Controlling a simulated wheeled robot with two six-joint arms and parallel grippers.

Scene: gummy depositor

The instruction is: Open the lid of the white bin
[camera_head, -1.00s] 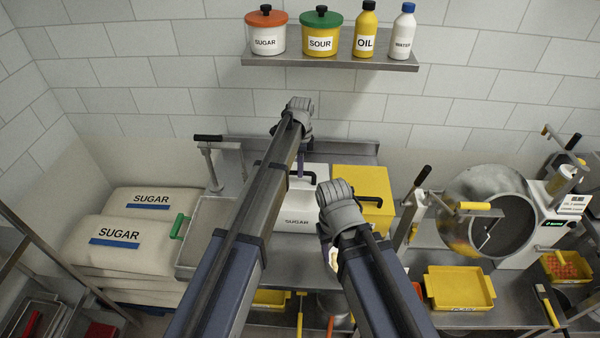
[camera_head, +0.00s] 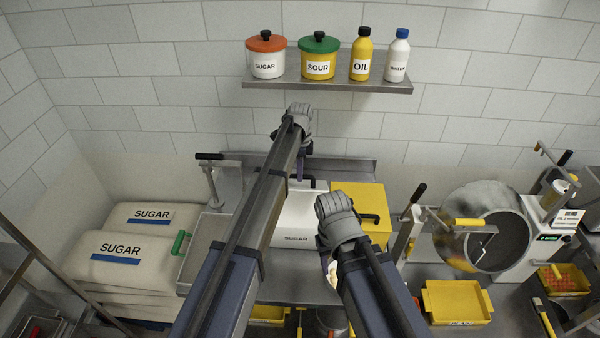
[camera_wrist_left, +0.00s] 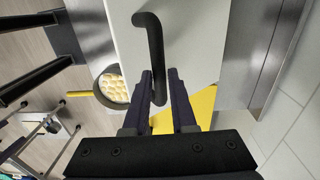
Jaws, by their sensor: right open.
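The white bin (camera_head: 300,228) labelled SUGAR stands on the steel counter at the middle of the head view, its lid down. Its black handle (camera_wrist_left: 152,45) shows in the left wrist view. My left gripper (camera_head: 300,172) is above the back of the bin, partly hidden by its own arm. In the left wrist view its fingers (camera_wrist_left: 160,80) are apart, with the near end of the handle seen between them; contact cannot be told. My right gripper (camera_head: 327,262) is open, low in front of the bin's right side, its fingers mostly hidden by the wrist.
A yellow bin (camera_head: 368,205) with a black handle stands close to the right of the white bin. A wall shelf (camera_head: 330,86) with jars and bottles is above. Sugar sacks (camera_head: 125,255) lie left; a drum machine (camera_head: 487,225) and yellow tray (camera_head: 457,302) are right.

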